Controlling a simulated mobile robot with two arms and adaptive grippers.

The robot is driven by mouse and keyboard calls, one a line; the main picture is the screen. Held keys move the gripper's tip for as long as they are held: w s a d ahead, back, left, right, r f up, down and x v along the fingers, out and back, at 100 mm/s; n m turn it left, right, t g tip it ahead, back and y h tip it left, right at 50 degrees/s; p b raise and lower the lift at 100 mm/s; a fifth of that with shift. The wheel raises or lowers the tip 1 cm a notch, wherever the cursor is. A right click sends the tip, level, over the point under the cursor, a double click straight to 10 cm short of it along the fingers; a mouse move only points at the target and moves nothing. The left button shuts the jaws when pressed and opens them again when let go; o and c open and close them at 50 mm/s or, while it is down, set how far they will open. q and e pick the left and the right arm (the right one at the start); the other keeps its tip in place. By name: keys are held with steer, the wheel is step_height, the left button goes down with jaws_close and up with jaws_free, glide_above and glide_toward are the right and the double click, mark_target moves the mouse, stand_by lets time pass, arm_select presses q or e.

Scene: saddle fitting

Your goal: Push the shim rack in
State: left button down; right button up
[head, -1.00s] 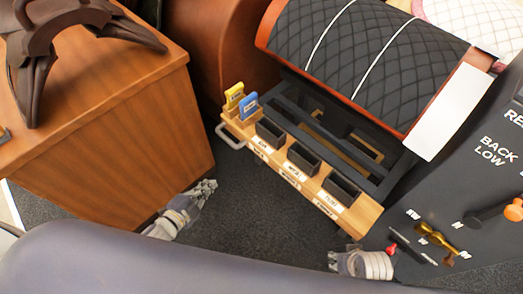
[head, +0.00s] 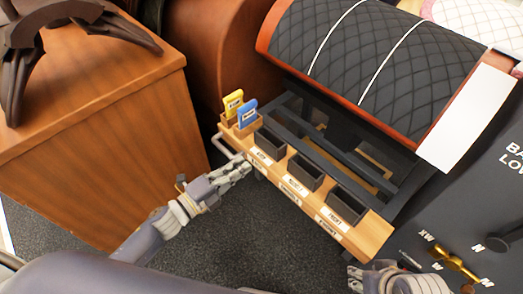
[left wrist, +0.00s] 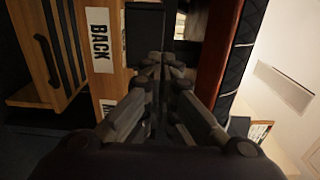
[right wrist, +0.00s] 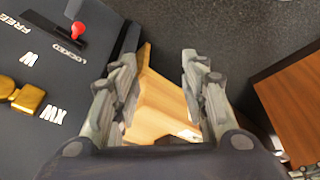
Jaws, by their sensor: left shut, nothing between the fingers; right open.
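The shim rack (head: 370,237) is a wooden drawer-like rail with dark bins and white labels, pulled out from under the dark quilted saddle panel (head: 390,60). A yellow shim (head: 233,102) and a blue shim (head: 247,113) stand at its left end, by a metal handle (head: 226,146). My left gripper (head: 246,164) is shut and empty at the rack's front face, near the handle; I cannot tell if it touches.
A wooden cabinet (head: 110,150) stands at left with a dark saddle tree (head: 70,30) on top. A dark control panel (head: 480,200) with knobs and a brass lever (head: 450,257) is at right. Grey carpet (head: 235,235) is free in front of the rack.

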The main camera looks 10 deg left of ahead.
mark_target(269, 145)
arm_select(q)
steer(key=x, duration=0.8)
steer(key=shift+w+d+b, duration=0.15)
steer(key=shift+b, duration=0.2)
arm_select(e)
steer(key=shift+f, duration=0.45)
